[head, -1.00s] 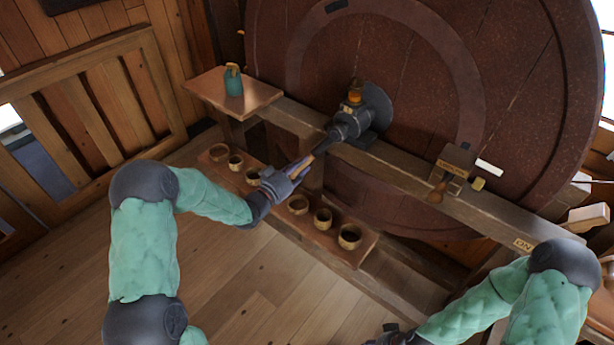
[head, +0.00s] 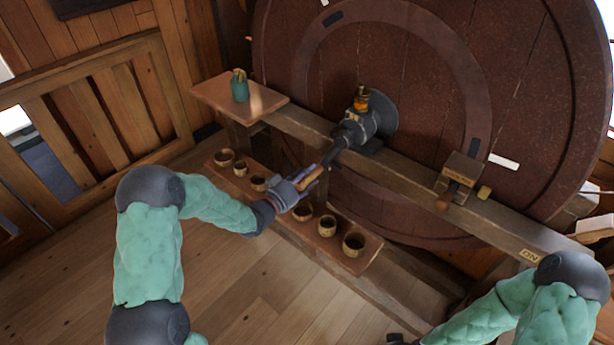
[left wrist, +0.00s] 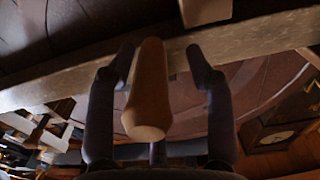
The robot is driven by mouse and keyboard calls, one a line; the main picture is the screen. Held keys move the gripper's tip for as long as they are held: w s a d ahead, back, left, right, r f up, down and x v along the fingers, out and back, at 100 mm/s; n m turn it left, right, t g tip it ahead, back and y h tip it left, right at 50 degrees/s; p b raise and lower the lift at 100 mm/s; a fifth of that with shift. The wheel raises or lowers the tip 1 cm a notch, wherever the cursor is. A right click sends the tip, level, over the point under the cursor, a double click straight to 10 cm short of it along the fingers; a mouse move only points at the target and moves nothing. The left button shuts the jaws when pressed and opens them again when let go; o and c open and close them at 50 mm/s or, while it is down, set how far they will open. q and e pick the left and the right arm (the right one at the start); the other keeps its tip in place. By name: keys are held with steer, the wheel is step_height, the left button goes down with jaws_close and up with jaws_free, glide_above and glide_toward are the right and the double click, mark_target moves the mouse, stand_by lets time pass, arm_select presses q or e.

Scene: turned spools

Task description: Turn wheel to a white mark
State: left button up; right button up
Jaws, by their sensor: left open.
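The big red-brown wheel (head: 420,105) stands upright at the back. A white mark (head: 503,161) lies on its face, right of and above a wooden block (head: 462,171) with a labelled face. A second pale mark (head: 325,2) is cut by the top edge. A dark crank (head: 340,148) with a wooden handle (head: 313,178) juts out at the beam. My left gripper (head: 297,188) is at the handle. In the left wrist view, my left gripper (left wrist: 158,65) is open, its fingers either side of the handle (left wrist: 149,95) with gaps. My right gripper (head: 398,340) is mostly cut off.
A wooden beam (head: 410,180) crosses in front of the wheel. A small shelf (head: 216,94) holds a teal pot (head: 239,88). A low plank (head: 333,246) with several small cups runs below. A slatted wooden railing (head: 60,135) stands at left. Floor in front is clear.

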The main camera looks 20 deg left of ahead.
mark_target(298, 190)
arm_select(q)
steer(key=v, duration=1.2)
steer(key=shift+d, duration=0.15)
steer(key=d+m+p, duration=0.1)
steer(key=m, duration=0.1)
steer(key=shift+w+d+m+p, duration=0.2)
steer(key=shift+d+m+p, duration=0.1)
steer(key=shift+d+p, duration=0.05)
steer(key=x, duration=0.3)
steer(key=b+x, duration=0.1)
steer(key=x, duration=0.2)
steer(key=b+x, duration=0.1)
steer(key=x, duration=0.2)
steer(key=shift+w+d+f, duration=0.1)
steer(key=shift+w+f, duration=0.05)
steer(key=shift+f, duration=0.15)
steer(key=shift+w+d+r+b, duration=0.1)
steer(key=shift+w+d+b, duration=0.15)
steer(key=shift+w, duration=0.4)
steer(key=shift+c, duration=0.2)
steer(key=shift+a, duration=0.1)
jaws_close()
